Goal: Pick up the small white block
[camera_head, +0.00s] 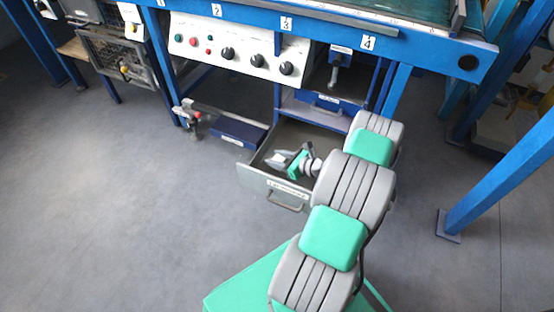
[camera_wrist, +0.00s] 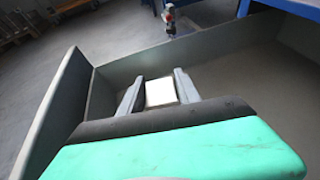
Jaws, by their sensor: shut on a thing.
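The small white block (camera_wrist: 160,92) is between the two fingers of my gripper (camera_wrist: 158,90) in the wrist view. My gripper is shut on it, with a finger against each side. In the head view my gripper (camera_head: 277,158) is inside the open drawer, and the block there is too small to tell apart clearly from the fingers. The drawer (camera_head: 262,182) is grey and pulled out, and its inner walls (camera_wrist: 130,68) surround the gripper in the wrist view. I cannot tell whether the block touches the drawer floor.
A blue workbench (camera_head: 420,45) with a white control panel (camera_head: 245,45) stands behind the drawer. A dark blue box (camera_head: 238,132) and a red-topped fitting (camera_head: 190,117) are left of it. A blue post (camera_head: 505,175) stands at the right. The floor at left is clear.

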